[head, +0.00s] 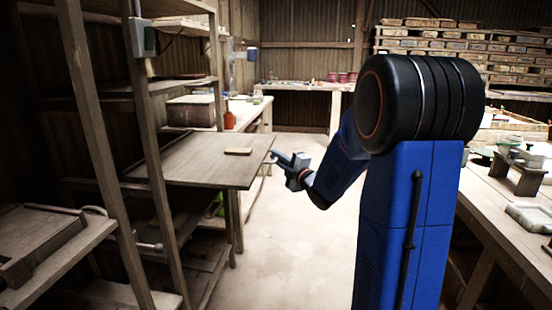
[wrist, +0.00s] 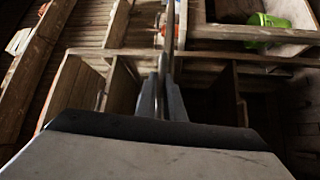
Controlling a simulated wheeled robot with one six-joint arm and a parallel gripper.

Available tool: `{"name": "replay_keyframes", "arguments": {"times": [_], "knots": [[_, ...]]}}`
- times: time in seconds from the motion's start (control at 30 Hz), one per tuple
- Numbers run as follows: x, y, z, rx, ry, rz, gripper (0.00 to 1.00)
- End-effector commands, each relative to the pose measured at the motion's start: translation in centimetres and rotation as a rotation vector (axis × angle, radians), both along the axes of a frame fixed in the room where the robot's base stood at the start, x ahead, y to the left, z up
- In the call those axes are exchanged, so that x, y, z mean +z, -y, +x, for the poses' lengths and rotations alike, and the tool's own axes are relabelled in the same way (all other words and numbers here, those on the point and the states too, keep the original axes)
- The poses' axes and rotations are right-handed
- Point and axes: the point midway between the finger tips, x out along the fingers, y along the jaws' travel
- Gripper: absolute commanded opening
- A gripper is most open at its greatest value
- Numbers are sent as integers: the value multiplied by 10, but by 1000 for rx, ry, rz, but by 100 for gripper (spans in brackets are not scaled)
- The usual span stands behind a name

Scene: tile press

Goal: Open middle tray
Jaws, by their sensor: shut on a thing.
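The middle tray (head: 195,165) is a flat wooden board that sticks far out of the shelf rack towards the aisle, roughly level. A small wooden block (head: 238,151) lies on it near its outer end. My gripper (head: 277,156) is at the tray's outer right edge and is shut on it. In the wrist view my gripper's fingers (wrist: 163,100) close on a thin upright-looking strip. Whether they hold the tray's rim or a handle on it I cannot tell.
The wooden rack (head: 140,110) stands at left, with a lower tray (head: 35,235) on it. A workbench (head: 500,195) with small items runs along the right. The floor (head: 290,240) between them is clear. A bench (head: 305,86) stands at the back.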

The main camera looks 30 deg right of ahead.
Motion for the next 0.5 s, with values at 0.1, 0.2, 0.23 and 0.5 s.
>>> {"name": "replay_keyframes", "arguments": {"times": [0.1, 0.2, 0.23, 0.5], "knots": [[-2, -1, 0, 1, -5, 0, 20], [-2, 0, 0, 1, -3, 0, 27], [-2, 0, 0, 1, -3, 0, 27], [-1, 1, -3, -1, -1, 0, 27]]}}
